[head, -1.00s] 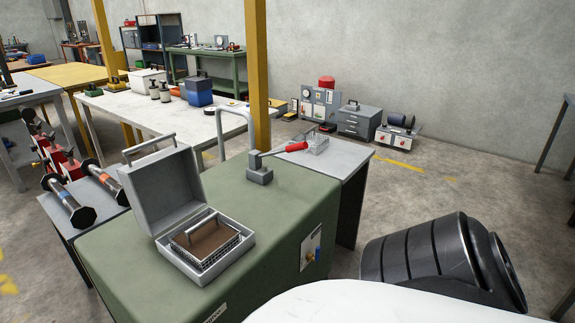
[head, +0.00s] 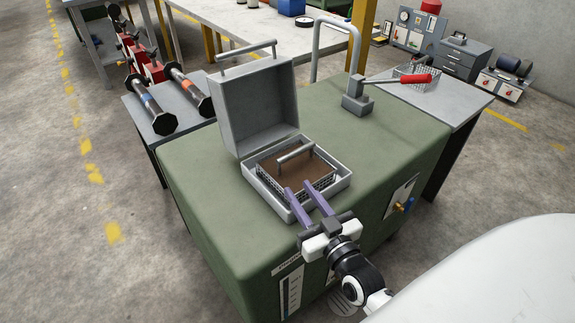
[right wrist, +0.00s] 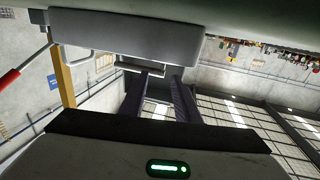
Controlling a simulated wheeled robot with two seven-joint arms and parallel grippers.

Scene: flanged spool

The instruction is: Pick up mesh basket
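A mesh basket (head: 318,185) with a brown filling and a raised bar handle (head: 296,152) sits inside the tray of an open grey case (head: 340,185). The case stands on a green bench. My right gripper (head: 299,188) reaches in from the near side, its purple fingers spread, tips over the basket's near edge and short of the handle. I cannot tell whether they touch the basket. In the right wrist view, the fingers (right wrist: 160,82) are apart, with grey case surfaces (right wrist: 125,35) beyond. My left gripper is out of view.
The upright case lid (head: 265,110) stands behind the basket. A bench tool with a red handle (head: 415,79) and another wire basket (head: 432,71) are at the back right. Dumbbell-like spools (head: 150,103) lie on the left side table. The green top (head: 400,130) right of the case is clear.

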